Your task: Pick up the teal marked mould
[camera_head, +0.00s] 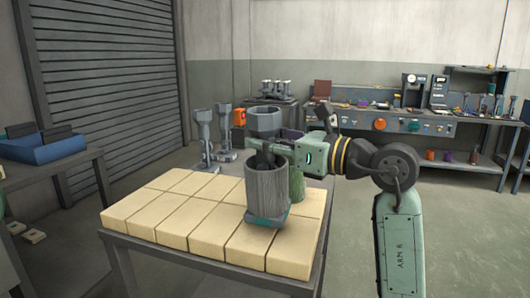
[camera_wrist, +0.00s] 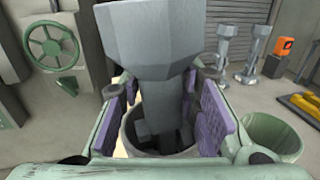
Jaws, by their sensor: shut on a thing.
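A grey mould with a wide faceted cup on a narrower stem (camera_head: 265,118) stands upright above a tall grey-green cylinder (camera_head: 265,192) with teal at its foot. I see no teal mark on the mould itself. My gripper (camera_head: 268,146) reaches in from the right and is shut on the mould just below its cup. In the wrist view the mould (camera_wrist: 148,50) is between the purple finger pads of my gripper (camera_wrist: 165,110). Its lower end shows inside the cylinder's round mouth; whether it touches the cylinder is hidden.
The cylinder stands on a table of cream blocks (camera_head: 160,205). A green container (camera_head: 297,186) stands close behind it, also in the wrist view (camera_wrist: 274,137). Similar grey moulds (camera_head: 203,135) stand at the back left. The table's front left is clear.

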